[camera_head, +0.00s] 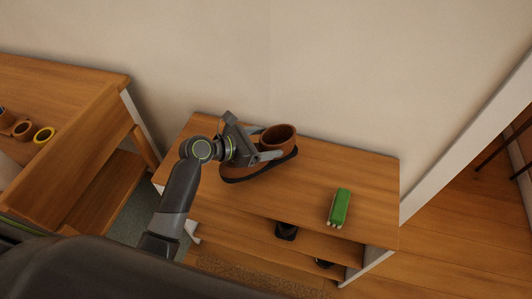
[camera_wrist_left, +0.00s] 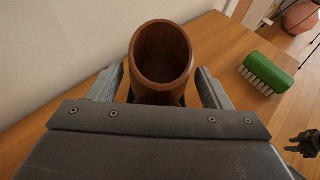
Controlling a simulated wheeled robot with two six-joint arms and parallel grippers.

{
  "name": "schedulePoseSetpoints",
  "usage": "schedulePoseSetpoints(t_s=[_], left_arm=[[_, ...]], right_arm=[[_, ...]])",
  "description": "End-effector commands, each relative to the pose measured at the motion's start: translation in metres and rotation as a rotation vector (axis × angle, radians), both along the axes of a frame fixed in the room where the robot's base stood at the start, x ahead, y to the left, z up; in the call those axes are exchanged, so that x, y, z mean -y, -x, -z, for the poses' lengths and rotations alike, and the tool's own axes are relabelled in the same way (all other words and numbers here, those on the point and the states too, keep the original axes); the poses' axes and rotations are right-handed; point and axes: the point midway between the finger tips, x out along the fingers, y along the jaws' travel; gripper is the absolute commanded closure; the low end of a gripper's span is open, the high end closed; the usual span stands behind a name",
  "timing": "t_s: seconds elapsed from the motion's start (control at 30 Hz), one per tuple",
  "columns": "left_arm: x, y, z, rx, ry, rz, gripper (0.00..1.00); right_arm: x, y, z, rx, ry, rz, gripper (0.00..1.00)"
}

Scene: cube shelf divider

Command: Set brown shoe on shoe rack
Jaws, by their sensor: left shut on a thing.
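A brown shoe (camera_head: 278,137) with a dark sole is at the top left of the wooden shoe rack (camera_head: 310,165). My left gripper (camera_head: 268,155) is shut on the shoe, with one finger along its near side. In the left wrist view the shoe's round opening (camera_wrist_left: 162,55) shows between the two fingers of my left gripper (camera_wrist_left: 160,90). The shoe is at or just above the rack's top board; I cannot tell whether it touches. Its toe is mostly hidden by the gripper. My right gripper is not seen in the head view.
A green brush (camera_head: 339,207) lies on the rack top at the right, also in the left wrist view (camera_wrist_left: 268,72). Dark items (camera_head: 286,231) sit on the lower shelf. A wooden bench (camera_head: 85,100) stands at left. The wall is close behind the rack.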

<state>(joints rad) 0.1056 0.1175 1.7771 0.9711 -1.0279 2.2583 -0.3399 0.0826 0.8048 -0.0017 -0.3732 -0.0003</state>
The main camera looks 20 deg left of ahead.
Motion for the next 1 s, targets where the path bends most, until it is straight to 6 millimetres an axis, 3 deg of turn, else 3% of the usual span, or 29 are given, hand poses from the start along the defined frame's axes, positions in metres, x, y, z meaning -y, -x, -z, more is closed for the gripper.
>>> schedulePoseSetpoints(t_s=[0.3, 0.7, 0.73, 0.87, 1.0], left_arm=[[0.000, 0.000, 0.038, -0.001, 0.003, -0.001, 0.75], [0.000, 0.000, 0.041, 0.000, 0.001, 0.000, 0.75], [0.000, 0.000, 0.042, -0.001, 0.001, 0.000, 0.25], [0.000, 0.000, 0.042, -0.001, 0.001, 0.000, 0.08], [0.000, 0.000, 0.042, -0.001, 0.001, 0.000, 0.06]], right_arm=[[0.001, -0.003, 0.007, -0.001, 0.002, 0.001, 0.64], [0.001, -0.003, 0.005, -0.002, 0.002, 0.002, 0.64], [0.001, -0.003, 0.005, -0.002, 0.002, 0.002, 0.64], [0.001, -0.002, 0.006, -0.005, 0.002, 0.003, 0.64], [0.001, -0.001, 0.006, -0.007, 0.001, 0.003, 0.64]])
